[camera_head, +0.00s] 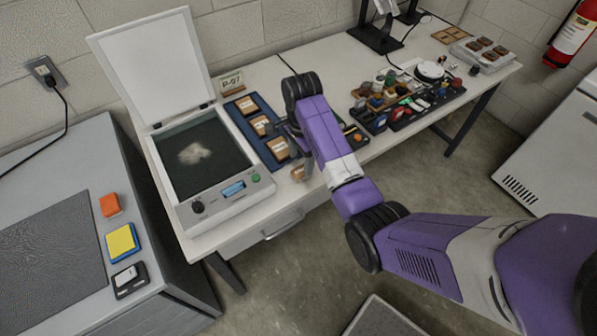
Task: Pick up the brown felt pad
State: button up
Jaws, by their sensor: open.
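A small brown piece (298,173) lies at the front edge of the white table, just right of the scanner-like box. It may be the brown felt pad, but it is too small and too covered to be sure. My gripper (296,156) is open and points down just above and behind this piece. My arm and wrist partly hide the fingers, and I cannot tell whether they touch the piece. Several brown labelled blocks (277,149) sit in a blue tray (242,122) to the left of my gripper.
The open-lidded box (220,194) stands left of the tray. A dark device with an orange button (357,137) is close on the right. Crowded small items (385,97) fill the table further right. A drawer handle (283,224) juts out below the front edge.

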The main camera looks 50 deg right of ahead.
aim_at(301, 170)
jog(key=shift+w+d+f+p, duration=0.1)
jog(key=shift+f+p, duration=0.1)
jog(key=shift+f, duration=1.3)
jog(key=shift+w+d+f+p, duration=0.1)
jog(key=shift+f+p, duration=0.05)
jog(key=shift+f, duration=1.35)
grip_shut()
